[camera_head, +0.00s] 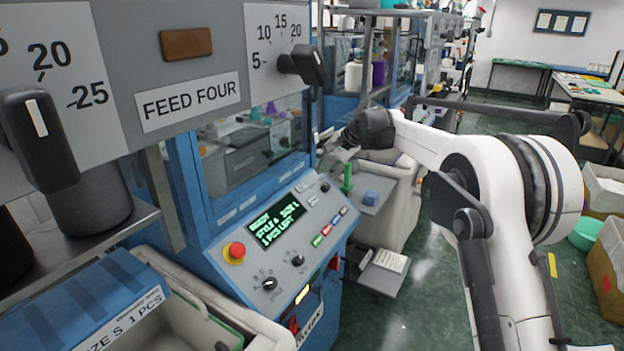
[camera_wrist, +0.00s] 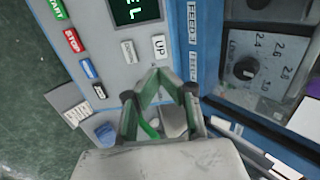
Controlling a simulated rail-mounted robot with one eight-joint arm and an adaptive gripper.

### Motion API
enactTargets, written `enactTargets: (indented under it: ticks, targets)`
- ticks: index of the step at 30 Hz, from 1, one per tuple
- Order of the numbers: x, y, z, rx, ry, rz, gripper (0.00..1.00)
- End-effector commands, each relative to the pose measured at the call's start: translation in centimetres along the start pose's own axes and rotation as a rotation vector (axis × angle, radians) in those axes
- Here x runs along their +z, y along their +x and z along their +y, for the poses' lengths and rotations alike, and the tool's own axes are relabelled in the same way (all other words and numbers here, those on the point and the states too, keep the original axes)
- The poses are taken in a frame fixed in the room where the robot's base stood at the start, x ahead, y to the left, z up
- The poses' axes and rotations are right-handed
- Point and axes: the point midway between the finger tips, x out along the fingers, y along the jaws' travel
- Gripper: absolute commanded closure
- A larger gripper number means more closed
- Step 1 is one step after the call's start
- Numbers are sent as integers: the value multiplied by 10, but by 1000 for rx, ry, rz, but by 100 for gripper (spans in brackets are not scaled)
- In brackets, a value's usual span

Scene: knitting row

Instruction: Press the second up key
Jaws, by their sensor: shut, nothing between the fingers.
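A grey control panel (camera_head: 290,225) on the blue machine has a dark display (camera_head: 275,222) with green text. In the wrist view a white key marked UP (camera_wrist: 160,47) lies beside a grey-white key marked DOWN (camera_wrist: 128,52), both near the display (camera_wrist: 130,10). Only one key marked UP shows in the wrist view. My gripper (camera_wrist: 154,78) is shut and empty, its tips just below the UP key in that picture. Contact cannot be told. In the head view my gripper (camera_head: 335,148) is small, at the far end of the panel, partly hidden by my wrist.
A green START key (camera_wrist: 56,9), a red STOP key (camera_wrist: 73,40), a blue key (camera_wrist: 87,69) and a black key (camera_wrist: 99,91) line the panel's left edge. A red emergency button (camera_head: 237,251) and knobs stand nearer.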

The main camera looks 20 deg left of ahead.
Motion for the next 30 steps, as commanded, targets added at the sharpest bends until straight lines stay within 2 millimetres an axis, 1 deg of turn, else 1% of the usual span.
enactTargets:
  ticks: [1, 3, 6, 9, 26, 28, 30]
  targets:
    - [0, -8, 0, 0, 0, 1, 100]
    - [0, -17, 0, 0, 0, 1, 100]
    - [0, -26, 0, 0, 1, 1, 100]
    - [0, -30, 0, 0, 1, 1, 100]
    - [0, -31, 0, 0, 0, 1, 100]
    - [0, -33, 0, 1, 0, 2, 100]
    - [0, -38, 2, 3, -3, 7, 100]
